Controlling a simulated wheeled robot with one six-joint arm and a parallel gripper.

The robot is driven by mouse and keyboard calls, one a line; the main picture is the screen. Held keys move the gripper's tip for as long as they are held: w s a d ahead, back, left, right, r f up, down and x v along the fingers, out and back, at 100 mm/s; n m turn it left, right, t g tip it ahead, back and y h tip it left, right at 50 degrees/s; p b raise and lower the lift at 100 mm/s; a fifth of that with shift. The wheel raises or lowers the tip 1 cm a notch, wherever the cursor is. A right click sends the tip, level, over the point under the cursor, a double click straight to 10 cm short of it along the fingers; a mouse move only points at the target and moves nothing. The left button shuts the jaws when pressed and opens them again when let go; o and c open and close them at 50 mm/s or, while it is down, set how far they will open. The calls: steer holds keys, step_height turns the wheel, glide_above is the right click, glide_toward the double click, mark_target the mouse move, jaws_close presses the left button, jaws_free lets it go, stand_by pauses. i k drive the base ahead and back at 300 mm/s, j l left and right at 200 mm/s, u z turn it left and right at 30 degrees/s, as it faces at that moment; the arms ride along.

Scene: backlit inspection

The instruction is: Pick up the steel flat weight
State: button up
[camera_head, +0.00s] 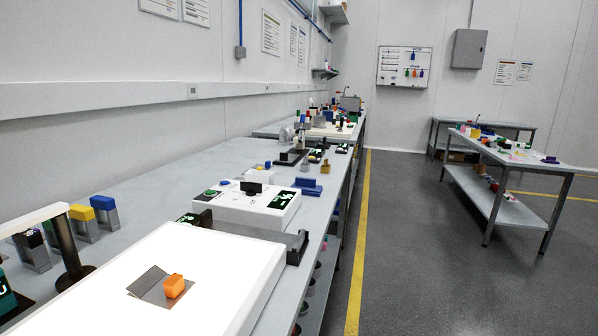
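A grey, flat-looking metal piece (147,280) lies on the bright white light panel (215,262) at the lower left. It may be the steel flat weight, but I cannot tell for sure. It appears to have a fold or raised edge across it. An orange block (174,287) sits at its right side, on it or against it, and hides part of it. My gripper is not in view.
A lamp-like arm with a dark post (67,250) stands left of the panel. Grey blocks with blue (78,213) and yellow (103,203) tops stand behind it. A white box with a green button (245,203) is beyond the panel. Open floor (420,260) lies right.

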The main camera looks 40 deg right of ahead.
mark_target(305, 166)
steer(key=i+l, duration=0.2)
steer(key=l, duration=0.2)
steer(key=i+l, duration=0.15)
steer(key=l, duration=0.25)
steer(key=i+l, duration=0.2)
steer(key=l, duration=0.2)
steer(key=i+l, duration=0.2)
steer(key=l, duration=0.2)
steer(key=i+l, duration=0.2)
steer(key=l, duration=0.25)
steer(key=i+l, duration=0.15)
steer(key=l, duration=0.25)
steer(key=i+l, duration=0.2)
steer(key=l, duration=0.2)
steer(key=i+l, duration=0.2)
steer(key=l, duration=0.2)
